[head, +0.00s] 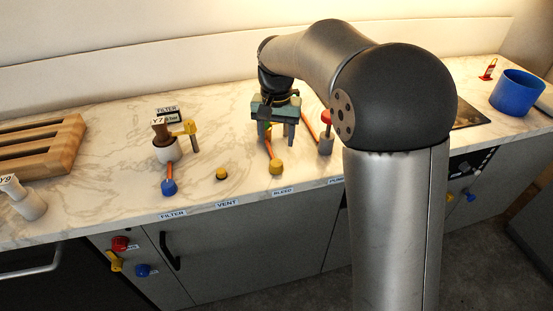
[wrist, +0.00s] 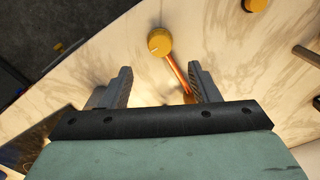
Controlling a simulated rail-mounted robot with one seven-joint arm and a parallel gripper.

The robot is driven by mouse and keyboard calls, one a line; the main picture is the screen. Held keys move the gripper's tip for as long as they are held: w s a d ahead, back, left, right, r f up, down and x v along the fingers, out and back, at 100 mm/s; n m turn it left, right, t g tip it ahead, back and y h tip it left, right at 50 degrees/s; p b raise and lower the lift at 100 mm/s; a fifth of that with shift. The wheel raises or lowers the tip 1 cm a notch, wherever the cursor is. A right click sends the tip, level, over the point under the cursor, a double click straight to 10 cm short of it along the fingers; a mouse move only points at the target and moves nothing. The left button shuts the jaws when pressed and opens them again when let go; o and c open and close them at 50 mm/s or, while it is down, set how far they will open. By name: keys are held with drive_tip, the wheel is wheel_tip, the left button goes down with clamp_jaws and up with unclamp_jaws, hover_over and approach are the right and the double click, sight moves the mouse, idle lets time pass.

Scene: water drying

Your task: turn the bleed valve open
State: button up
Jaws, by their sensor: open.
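The BLEED label (head: 283,191) is on the counter's front edge. Behind it is a yellow knob (head: 276,167) at the near end of a copper-coloured pipe (head: 268,147). My gripper (head: 278,142) is over the pipe's far end, fingers pointing down. In the wrist view my gripper (wrist: 161,70) is open, with the yellow knob (wrist: 160,42) beyond the fingertips. The pipe (wrist: 176,74) runs back between the fingers, closer to the right one. The gripper body hides the pipe's far end. I cannot tell whether a finger touches it.
Left stand a small yellow VENT knob (head: 221,174) and a blue FILTER knob (head: 169,187) with a pipe to a white fitting. A red-topped fitting (head: 326,131) stands close to the right of my gripper. A wooden rack (head: 40,148) is far left, a blue cup (head: 516,94) far right.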

sight(277, 162)
wheel_tip(277, 162, down, 9)
drive_tip(key=shift+r, duration=0.1)
idle(0.3)
drive_tip(key=c, duration=1)
